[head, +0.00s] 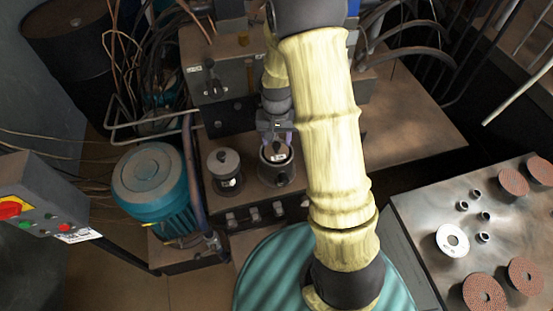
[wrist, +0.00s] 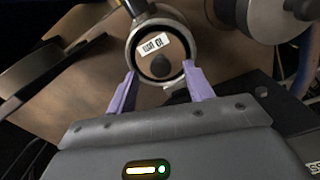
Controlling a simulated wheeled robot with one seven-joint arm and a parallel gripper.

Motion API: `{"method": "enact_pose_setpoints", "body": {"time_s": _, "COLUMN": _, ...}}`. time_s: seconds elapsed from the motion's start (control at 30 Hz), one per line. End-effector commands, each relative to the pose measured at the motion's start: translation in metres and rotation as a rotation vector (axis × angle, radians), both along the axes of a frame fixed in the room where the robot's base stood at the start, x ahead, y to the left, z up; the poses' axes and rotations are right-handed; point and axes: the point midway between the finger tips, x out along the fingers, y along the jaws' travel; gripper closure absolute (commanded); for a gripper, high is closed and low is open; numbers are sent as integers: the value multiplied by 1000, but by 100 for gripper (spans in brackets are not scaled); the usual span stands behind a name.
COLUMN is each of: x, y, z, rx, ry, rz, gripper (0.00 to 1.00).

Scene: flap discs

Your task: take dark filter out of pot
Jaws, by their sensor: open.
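The pot (head: 277,174) is a grey cylinder with a pale rim, on the bench in front of the machine. The dark filter (head: 281,157) sits inside it, with a small white label showing. In the wrist view I look down on the pot's round rim (wrist: 192,38); the dark filter (wrist: 161,67) is inside, with a dark knob and the label. My gripper (head: 277,138) is over the pot. In the wrist view its two purple fingers (wrist: 165,80) are apart, on either side of the pot's near opening, with nothing held between them.
A blue-green motor (head: 152,180) is further left. A metal table (head: 440,200) with flap discs (head: 484,292) and small metal rings is at right. Cables hang behind the bench.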

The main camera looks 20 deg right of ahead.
Motion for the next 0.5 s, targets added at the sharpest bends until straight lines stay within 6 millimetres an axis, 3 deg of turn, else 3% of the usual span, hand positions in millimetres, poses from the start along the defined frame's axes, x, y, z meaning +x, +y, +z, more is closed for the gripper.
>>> {"method": "enact_pose_setpoints", "body": {"time_s": 0.2, "x": 1, "y": 0, "z": -28, "rx": 0, "ry": 4, "rz": 0, "gripper": 48}}
{"method": "enact_pose_setpoints", "body": {"time_s": 0.5, "x": 1, "y": 0, "z": -36, "rx": 0, "ry": 0, "rz": 0, "gripper": 48}}
